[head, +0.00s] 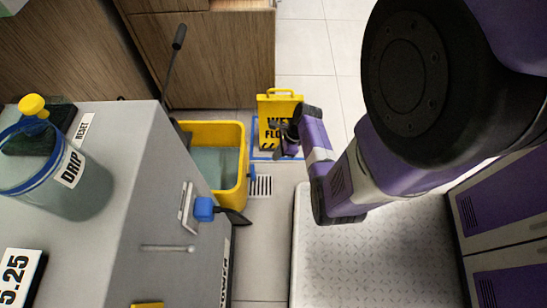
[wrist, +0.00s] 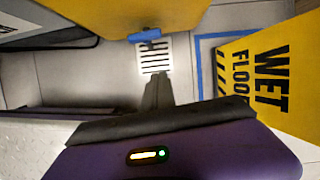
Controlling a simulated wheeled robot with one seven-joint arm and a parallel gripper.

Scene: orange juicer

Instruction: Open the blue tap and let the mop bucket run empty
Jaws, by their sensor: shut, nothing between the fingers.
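The yellow mop bucket (head: 240,150) stands on the floor behind the grey counter in the head view, with greyish water (head: 212,165) in it. Its yellow wall fills the top of the wrist view (wrist: 110,12). The blue tap (wrist: 152,34) shows at the bucket's lower edge in the wrist view, beside the floor drain grate (wrist: 155,53). My gripper (head: 285,145) is to the right of the bucket, in front of the wet floor sign. In the wrist view my gripper (wrist: 157,88) is shut and empty, its dark fingers pointing toward the drain and tap, apart from the tap.
The yellow wet floor sign (head: 281,108) stands inside a blue taped outline close to my gripper; it also shows in the wrist view (wrist: 262,75). The grey counter (head: 135,180) is on the left, with a blue block (head: 204,208) on its side. A white textured platform (head: 370,255) is at lower right.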

